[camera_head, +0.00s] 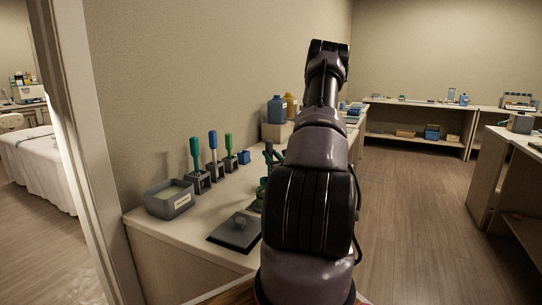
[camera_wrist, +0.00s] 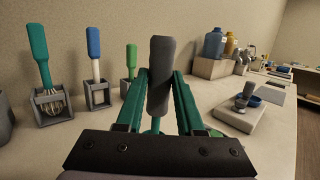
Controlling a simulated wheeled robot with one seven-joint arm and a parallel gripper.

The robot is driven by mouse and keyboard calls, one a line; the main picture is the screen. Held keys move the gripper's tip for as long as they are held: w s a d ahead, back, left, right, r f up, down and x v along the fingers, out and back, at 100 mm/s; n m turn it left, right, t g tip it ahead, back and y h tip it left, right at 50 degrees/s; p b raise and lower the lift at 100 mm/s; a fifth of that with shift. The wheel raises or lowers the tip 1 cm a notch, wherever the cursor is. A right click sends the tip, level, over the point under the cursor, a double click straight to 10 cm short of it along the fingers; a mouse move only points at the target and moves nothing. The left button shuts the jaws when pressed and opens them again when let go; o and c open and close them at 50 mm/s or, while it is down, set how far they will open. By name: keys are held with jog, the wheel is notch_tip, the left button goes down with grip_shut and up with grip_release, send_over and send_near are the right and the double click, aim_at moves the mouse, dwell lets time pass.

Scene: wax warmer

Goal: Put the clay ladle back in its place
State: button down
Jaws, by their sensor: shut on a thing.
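My gripper (camera_wrist: 162,78) has green fingers closed on the upright dark grey handle of a tool, apparently the clay ladle (camera_wrist: 160,55). The tool's lower end is mostly hidden behind the gripper body in the wrist view. Holders with a teal-handled whisk (camera_wrist: 38,55), a blue-handled tool (camera_wrist: 94,45) and a green-handled tool (camera_wrist: 131,61) stand to the left and behind. In the head view, my arm hides most of the gripper over the counter. I cannot tell which place belongs to the ladle.
A grey labelled tub (camera_head: 170,200) stands at the counter's near left. A dark flat plate with a knob (camera_head: 228,238) lies at the front. Blue (camera_head: 276,110) and amber (camera_head: 291,104) bottles stand farther back. The wall borders the counter on the left.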

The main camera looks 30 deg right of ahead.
jog(key=shift+f, duration=0.5)
dwell(0.3)
jog(key=shift+c, duration=2.2)
grip_release()
jog(key=v, duration=0.8)
jog(key=v, duration=1)
jog(key=shift+s+f, duration=0.15)
jog(key=shift+s, duration=0.2)
jog(key=shift+a, duration=0.1)
